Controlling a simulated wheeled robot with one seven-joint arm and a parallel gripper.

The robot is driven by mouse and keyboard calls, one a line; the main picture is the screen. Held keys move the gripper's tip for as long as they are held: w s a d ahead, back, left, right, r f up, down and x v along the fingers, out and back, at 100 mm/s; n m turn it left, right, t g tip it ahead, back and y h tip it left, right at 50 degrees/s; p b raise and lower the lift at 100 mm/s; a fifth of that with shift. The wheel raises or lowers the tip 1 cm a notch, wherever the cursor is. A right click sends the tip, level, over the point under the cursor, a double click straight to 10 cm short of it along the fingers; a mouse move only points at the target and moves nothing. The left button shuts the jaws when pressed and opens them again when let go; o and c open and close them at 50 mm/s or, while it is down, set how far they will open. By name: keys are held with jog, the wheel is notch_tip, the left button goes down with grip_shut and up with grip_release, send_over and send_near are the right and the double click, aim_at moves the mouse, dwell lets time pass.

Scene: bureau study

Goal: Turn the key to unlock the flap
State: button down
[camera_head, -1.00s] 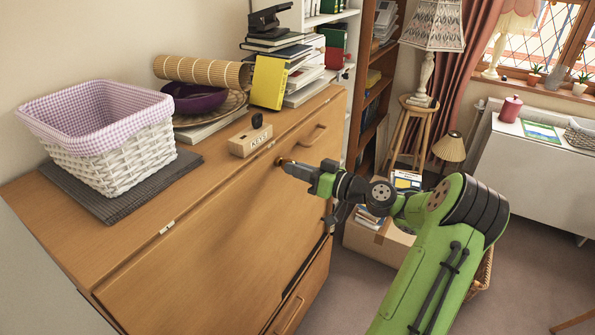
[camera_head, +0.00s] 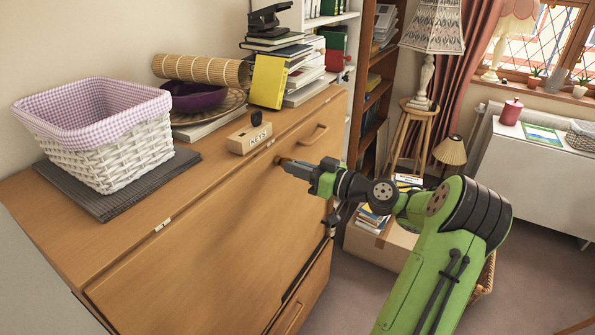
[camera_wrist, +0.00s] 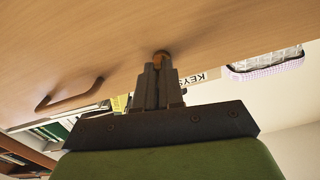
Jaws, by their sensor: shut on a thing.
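The wooden bureau has a sloping flap (camera_head: 215,235), which looks closed against the body. My gripper (camera_head: 284,162) is at the flap's upper edge, shut on a small brown-orange key end (camera_wrist: 161,56). In the wrist view my fingers (camera_wrist: 160,75) are together on it, right against the wood. The key's shaft and the lock are hidden by the fingers, so I cannot tell how far the key is turned. A wooden block marked KEYS (camera_head: 249,138) stands on the bureau top just left of my gripper, with a dark knob-like thing on it.
A white basket with checked lining (camera_head: 105,135) stands on a dark mat on the bureau top. A bowl (camera_head: 196,97), rolled mat and stacked books (camera_head: 285,75) are behind. A wooden handle (camera_head: 314,135) is right of the gripper. A cardboard box (camera_head: 378,243) is on the floor.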

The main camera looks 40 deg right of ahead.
jog(key=shift+d+f+n+b, duration=0.15)
jog(key=shift+f+n+b, duration=0.2)
jog(key=shift+n+b, duration=0.55)
jog(key=c, duration=1.3)
grip_release()
jog(key=shift+w+d, duration=0.1)
jog(key=shift+w, duration=0.1)
jog(key=shift+s+r, duration=0.1)
jog(key=shift+r, duration=0.05)
jog(key=o, duration=0.6)
jog(key=shift+b+v, duration=0.7)
jog(key=shift+v, duration=3.25)
jog(key=shift+r, duration=0.1)
